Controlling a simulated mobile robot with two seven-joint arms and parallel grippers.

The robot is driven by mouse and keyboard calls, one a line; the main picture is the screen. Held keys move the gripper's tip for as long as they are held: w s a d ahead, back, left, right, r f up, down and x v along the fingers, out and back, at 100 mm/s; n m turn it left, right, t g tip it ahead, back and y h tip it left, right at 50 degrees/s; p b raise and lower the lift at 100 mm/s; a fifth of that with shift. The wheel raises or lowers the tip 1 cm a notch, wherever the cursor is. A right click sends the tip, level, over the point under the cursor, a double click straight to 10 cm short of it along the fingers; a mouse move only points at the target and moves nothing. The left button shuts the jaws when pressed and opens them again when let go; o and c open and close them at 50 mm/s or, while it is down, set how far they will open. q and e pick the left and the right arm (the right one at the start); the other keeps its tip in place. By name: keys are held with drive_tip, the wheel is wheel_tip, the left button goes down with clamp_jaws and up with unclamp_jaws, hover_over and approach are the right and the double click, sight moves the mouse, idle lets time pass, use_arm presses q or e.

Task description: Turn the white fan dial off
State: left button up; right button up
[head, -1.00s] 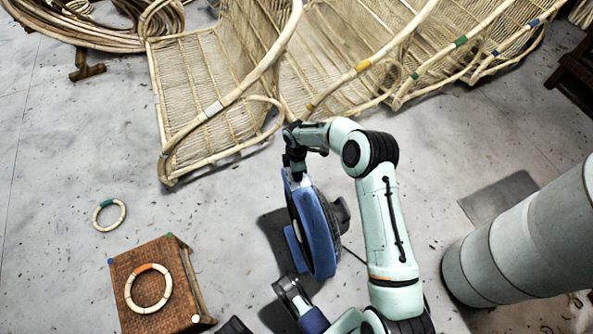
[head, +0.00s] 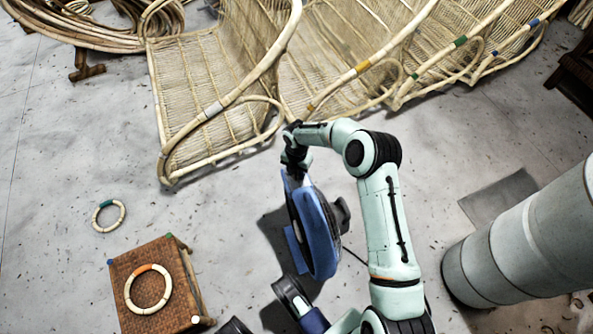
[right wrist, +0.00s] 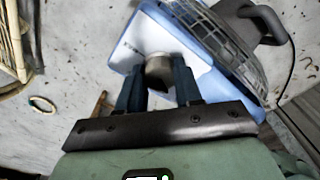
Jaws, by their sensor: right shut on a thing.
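A blue floor fan (head: 320,232) with a dark grille stands on the floor in the middle of the head view. In the right wrist view its blue housing, white panel (right wrist: 185,45) and wire grille show. My right gripper (head: 292,172) is at the fan's upper end. In the right wrist view the right gripper (right wrist: 158,88) is shut on a round greyish dial (right wrist: 158,70) on the white panel, one dark finger on each side. The fingers partly hide the dial, and its markings cannot be read. My left gripper is not seen.
Rattan chair frames (head: 215,95) stand close behind the fan. A woven stool (head: 125,275) with a rattan ring (head: 148,289) is at lower left, another ring (head: 108,215) on the floor. A large grey cylinder (head: 520,245) is at right. Floor between fan and stool is clear.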

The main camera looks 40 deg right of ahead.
drive_tip(key=n, duration=0.5)
drive_tip(key=shift+n, duration=0.4)
idle(0.3)
drive_tip(key=o, duration=1)
drive_tip(key=shift+o, duration=0.2)
use_arm(q)
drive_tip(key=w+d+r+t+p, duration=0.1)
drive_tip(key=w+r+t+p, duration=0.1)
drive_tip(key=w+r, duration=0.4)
drive_tip(key=shift+p, duration=0.75)
use_arm(e)
wheel_tip(320, 180, up, 14)
drive_tip(key=shift+f, duration=0.25)
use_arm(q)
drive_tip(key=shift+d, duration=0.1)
